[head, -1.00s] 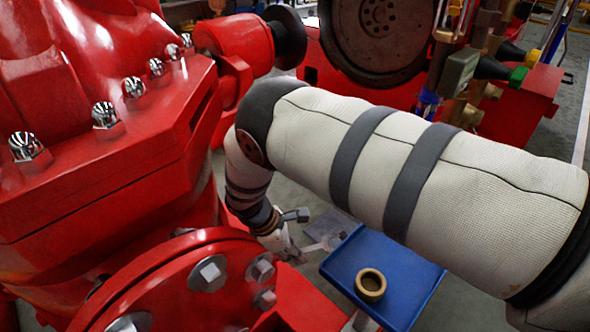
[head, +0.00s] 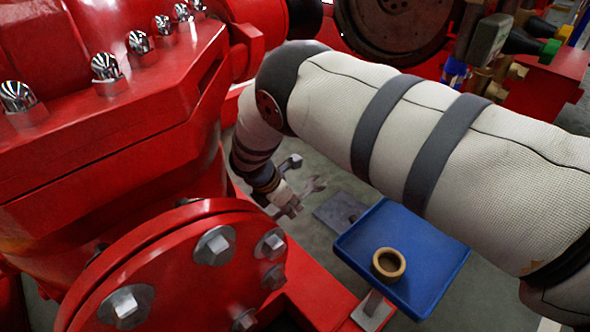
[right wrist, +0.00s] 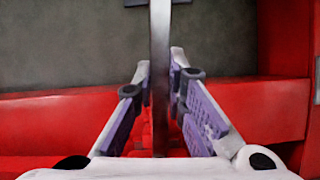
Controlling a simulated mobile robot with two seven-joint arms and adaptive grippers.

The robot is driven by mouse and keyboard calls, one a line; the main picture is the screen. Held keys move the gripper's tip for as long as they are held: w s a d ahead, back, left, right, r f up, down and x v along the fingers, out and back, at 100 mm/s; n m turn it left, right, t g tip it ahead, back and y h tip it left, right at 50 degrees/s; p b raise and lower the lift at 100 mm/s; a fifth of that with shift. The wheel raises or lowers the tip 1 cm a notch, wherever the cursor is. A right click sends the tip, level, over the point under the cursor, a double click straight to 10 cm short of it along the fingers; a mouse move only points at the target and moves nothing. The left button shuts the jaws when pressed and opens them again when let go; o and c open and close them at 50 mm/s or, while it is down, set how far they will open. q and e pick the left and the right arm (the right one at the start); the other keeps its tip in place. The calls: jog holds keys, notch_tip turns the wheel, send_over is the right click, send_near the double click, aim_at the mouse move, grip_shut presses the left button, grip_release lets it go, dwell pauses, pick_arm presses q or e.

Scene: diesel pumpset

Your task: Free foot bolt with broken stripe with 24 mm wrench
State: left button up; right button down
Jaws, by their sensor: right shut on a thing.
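My right gripper (head: 289,204) is low beside the red pump, between it and the blue tray. It is shut on a grey steel wrench, whose open-ended head (head: 314,186) sticks out up and to the right. In the right wrist view the wrench (right wrist: 160,40) runs as a long bar between the two fingers of the right gripper (right wrist: 162,72). The wrench's size marking cannot be read. My left gripper is out of view.
The blue tray (head: 430,252) holds a brass ring (head: 388,263). A grey plate (head: 340,211) lies behind it. The round red flange (head: 180,270) with several bolts is close on the left. My right arm crosses above the tray.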

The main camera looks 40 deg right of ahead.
jog(key=shift+w+n+b, duration=0.3)
jog(key=shift+w+n, duration=0.2)
jog(key=shift+w, duration=0.25)
